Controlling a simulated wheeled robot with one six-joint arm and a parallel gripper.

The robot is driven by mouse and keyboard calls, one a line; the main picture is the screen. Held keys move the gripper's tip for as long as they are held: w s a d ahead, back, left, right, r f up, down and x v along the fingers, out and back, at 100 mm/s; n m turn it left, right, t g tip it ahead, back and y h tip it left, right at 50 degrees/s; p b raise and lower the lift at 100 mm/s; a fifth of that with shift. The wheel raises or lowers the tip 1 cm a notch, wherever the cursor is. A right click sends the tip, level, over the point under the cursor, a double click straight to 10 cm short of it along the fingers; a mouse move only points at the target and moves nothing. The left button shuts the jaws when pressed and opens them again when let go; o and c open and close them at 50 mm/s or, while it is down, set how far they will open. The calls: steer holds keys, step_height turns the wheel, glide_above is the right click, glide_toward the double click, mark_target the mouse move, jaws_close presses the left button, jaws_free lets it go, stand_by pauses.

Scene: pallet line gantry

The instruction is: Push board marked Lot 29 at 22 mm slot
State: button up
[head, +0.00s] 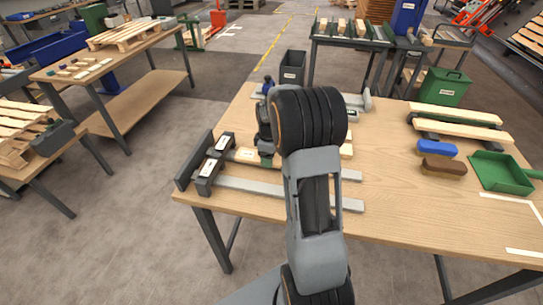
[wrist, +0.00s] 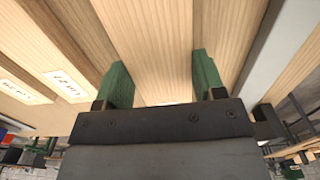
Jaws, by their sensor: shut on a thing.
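A pale wooden board (wrist: 158,40) runs between the two green fingers of my gripper (wrist: 160,78) in the wrist view. The gripper is shut on it. In the head view a short labelled end of the board (head: 245,155) shows left of the gripper, and my arm hides most of the rest. The dark slot fixture (head: 180,172) stands at the left edge of the workbench, with two labelled blocks facing the board end. In the wrist view a label reading about 22 mm (wrist: 67,85) shows to the left. I cannot read the board's lot mark.
A grey metal bar (head: 250,187) lies in front of the board. A blue brush (head: 436,148), a brown brush (head: 443,166), a green dustpan (head: 500,173) and wooden slats (head: 455,116) are at the right. The front middle of the workbench (head: 410,215) is clear.

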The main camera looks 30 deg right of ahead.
mark_target(247, 154)
steer(key=shift+w+a+f+p, duration=0.15)
steer(key=shift+w+a+p, duration=0.45)
steer(key=shift+w+a, duration=2.25)
steer(key=shift+s+a, duration=0.1)
steer(key=shift+s+d+b, duration=0.4)
steer(key=shift+s+d, duration=2.65)
steer(key=shift+d, duration=0.15)
steer(key=o, duration=1)
steer(key=shift+o, duration=0.3)
steer(key=shift+w, duration=0.1)
